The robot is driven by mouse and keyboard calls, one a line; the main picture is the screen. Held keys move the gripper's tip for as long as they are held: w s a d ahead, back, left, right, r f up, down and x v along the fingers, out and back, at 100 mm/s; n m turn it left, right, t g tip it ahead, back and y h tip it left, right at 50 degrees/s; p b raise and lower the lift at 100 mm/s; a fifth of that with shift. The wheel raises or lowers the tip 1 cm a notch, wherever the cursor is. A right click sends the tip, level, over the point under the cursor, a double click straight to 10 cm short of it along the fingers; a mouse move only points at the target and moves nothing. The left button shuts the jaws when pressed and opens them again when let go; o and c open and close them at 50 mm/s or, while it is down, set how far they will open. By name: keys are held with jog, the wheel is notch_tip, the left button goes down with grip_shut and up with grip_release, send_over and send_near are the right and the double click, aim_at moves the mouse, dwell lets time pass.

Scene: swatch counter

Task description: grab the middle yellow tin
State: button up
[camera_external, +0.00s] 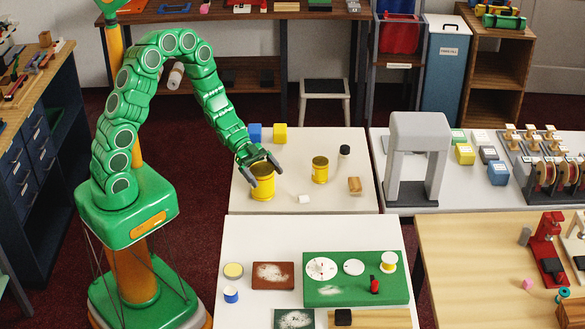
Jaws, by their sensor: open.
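Two yellow tins stand upright on the pale back table (300,204). The larger tin (262,185) is at the left and the smaller tin (320,172) is to its right, near the table's middle. My gripper (263,162) is open, its dark fingers pointing down at the rim of the larger tin. I cannot tell whether the fingers touch that tin. The smaller tin is clear of my gripper.
A blue block (255,132) and a yellow block (280,133) stand behind the larger tin. A white block (304,199), a wooden block (355,185) and a dark-capped bottle (344,157) are also there. A grey arch-shaped stand (419,130) is right of this table.

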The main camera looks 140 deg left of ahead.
jog(key=c, duration=1.2)
jog(key=shift+r, duration=0.2)
jog(key=shift+r, duration=4.8)
